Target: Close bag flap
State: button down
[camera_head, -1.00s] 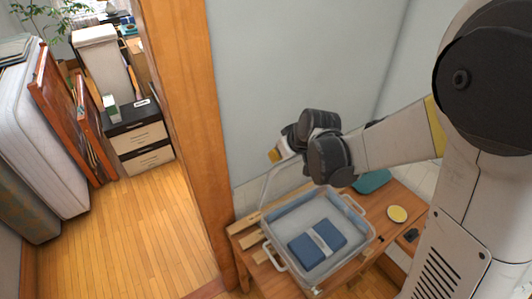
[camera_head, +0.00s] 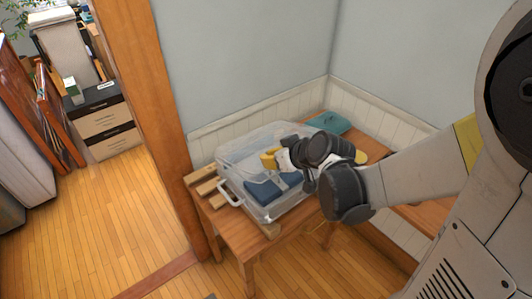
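A clear, see-through bag (camera_head: 234,152) with pale edges stands on a small wooden table. A dark blue folded item (camera_head: 262,190) shows inside it toward the front. A translucent sheet, which looks like the flap, spans the back and upper part of the bag; its exact angle is hard to tell. My gripper (camera_head: 277,160), with a yellow part at its tip, is over the middle of the bag, at or very near the clear sheet. My dark wrist joints hide the bag's right side. Whether the fingers are open or shut, or touch the flap, cannot be made out.
The wooden table (camera_head: 237,232) stands in a corner against pale walls. A teal item (camera_head: 330,122) lies behind the bag, and wooden slats (camera_head: 200,178) lie at its left. A wooden door frame (camera_head: 150,100) rises at the left. The floor in front is clear.

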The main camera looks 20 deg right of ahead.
jog(key=s+d+f+b, duration=0.1)
jog(key=s+f+b, duration=0.2)
jog(key=f+b, duration=0.3)
notch_tip(320, 180, down, 3)
jog(key=shift+d+f+b, duration=0.15)
jog(key=shift+f+b, duration=0.05)
jog(key=shift+b, duration=0.2)
jog(key=shift+s+f, duration=0.1)
jog(key=shift+s, duration=0.05)
